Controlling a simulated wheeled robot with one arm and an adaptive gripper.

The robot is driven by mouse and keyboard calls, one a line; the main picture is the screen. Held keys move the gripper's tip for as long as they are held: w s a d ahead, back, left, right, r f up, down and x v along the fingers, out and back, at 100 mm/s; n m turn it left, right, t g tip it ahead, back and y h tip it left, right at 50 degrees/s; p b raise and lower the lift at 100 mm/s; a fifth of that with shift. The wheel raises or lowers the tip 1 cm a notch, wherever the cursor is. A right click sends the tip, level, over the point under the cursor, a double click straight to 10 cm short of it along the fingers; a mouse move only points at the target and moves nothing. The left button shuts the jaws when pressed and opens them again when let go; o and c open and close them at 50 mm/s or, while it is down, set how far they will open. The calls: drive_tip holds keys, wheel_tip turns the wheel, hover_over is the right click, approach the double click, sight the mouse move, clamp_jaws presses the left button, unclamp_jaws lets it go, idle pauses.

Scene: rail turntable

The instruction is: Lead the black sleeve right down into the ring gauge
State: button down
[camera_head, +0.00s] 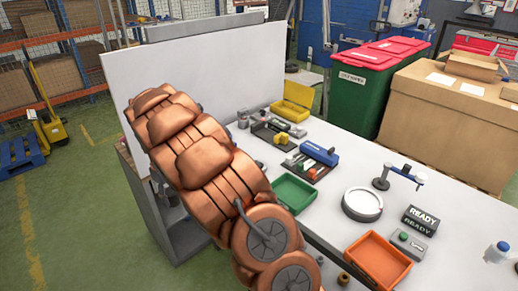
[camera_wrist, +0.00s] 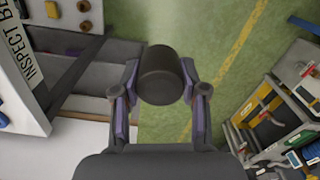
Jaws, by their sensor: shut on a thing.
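In the wrist view, my gripper (camera_wrist: 160,94) is shut on the black sleeve (camera_wrist: 160,70), with one finger on each side of it. The sleeve's broad dark end faces the camera. Green floor shows behind it, and the table edge lies to the left, so in this view it appears off the table top. In the head view my copper arm hides the gripper and the sleeve. I cannot identify the ring gauge with certainty; small round metal parts (camera_wrist: 84,6) stand near the table edge in the wrist view.
The white table (camera_head: 330,130) carries a green tray (camera_head: 293,193), an orange tray (camera_head: 379,260), a round white turntable (camera_head: 362,204) and a READY sign (camera_head: 421,219). A white panel (camera_head: 215,75) stands behind my arm. Open shelves (camera_wrist: 85,75) lie beneath the table edge.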

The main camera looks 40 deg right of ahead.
drive_tip(key=w+d+r+n, duration=0.1)
drive_tip(key=d+n, duration=0.1)
drive_tip(key=d, duration=0.7)
drive_tip(key=w+d+n, duration=0.2)
drive_tip(key=d, duration=0.7)
drive_tip(key=n+p, duration=0.2)
drive_tip(key=n, duration=0.1)
approach(258, 161)
drive_tip(key=shift+s+a+f, duration=0.25)
drive_tip(key=shift+s+a, duration=0.25)
drive_tip(key=shift+s, duration=0.05)
drive_tip(key=shift+s+a+f, duration=0.25)
drive_tip(key=shift+s+a, duration=0.3)
drive_tip(key=shift+f+b, duration=0.1)
drive_tip(key=shift+b, duration=0.6)
drive_tip(key=shift+f+b, duration=1.15)
drive_tip(key=shift+f, duration=0.65)
drive_tip(key=shift+f+b, duration=1.4)
drive_tip(key=shift+b, duration=0.15)
drive_tip(key=c, duration=0.5)
unclamp_jaws()
drive_tip(key=shift+c, duration=0.2)
